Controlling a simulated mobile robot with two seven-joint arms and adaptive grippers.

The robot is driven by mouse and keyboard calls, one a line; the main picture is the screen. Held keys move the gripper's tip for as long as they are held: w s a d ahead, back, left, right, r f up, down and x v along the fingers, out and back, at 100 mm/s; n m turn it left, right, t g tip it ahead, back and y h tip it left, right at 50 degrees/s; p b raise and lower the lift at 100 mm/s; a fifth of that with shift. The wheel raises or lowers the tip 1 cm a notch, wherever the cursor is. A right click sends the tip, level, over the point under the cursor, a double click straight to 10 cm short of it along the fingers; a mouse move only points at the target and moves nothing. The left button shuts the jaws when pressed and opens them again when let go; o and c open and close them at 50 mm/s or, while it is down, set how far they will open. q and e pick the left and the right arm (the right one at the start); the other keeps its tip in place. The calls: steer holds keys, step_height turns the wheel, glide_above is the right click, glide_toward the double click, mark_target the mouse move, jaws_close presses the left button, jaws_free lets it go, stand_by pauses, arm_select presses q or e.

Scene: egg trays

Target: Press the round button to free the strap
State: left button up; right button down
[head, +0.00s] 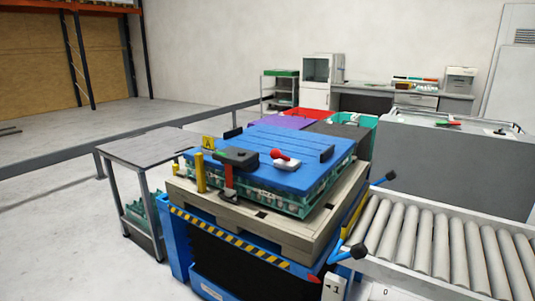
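A blue lid (300,143) covers a stack of green egg trays (325,190) on a wooden pallet (290,237). A dark grey buckle-like device (236,156) sits at the lid's front left edge. A red strap (229,176) hangs down from it over the front of the stack. A red handle or knob (278,154) on a white base (287,163) lies on the lid to the right of the device. I cannot make out a distinct round button at this size. Neither of my grippers is in view.
A yellow post (200,172) stands at the pallet's left corner. A grey side table (150,146) is at left. A roller conveyor (440,240) runs along the right. Red (307,113) and teal (368,121) crates stand behind. Open floor lies at far left.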

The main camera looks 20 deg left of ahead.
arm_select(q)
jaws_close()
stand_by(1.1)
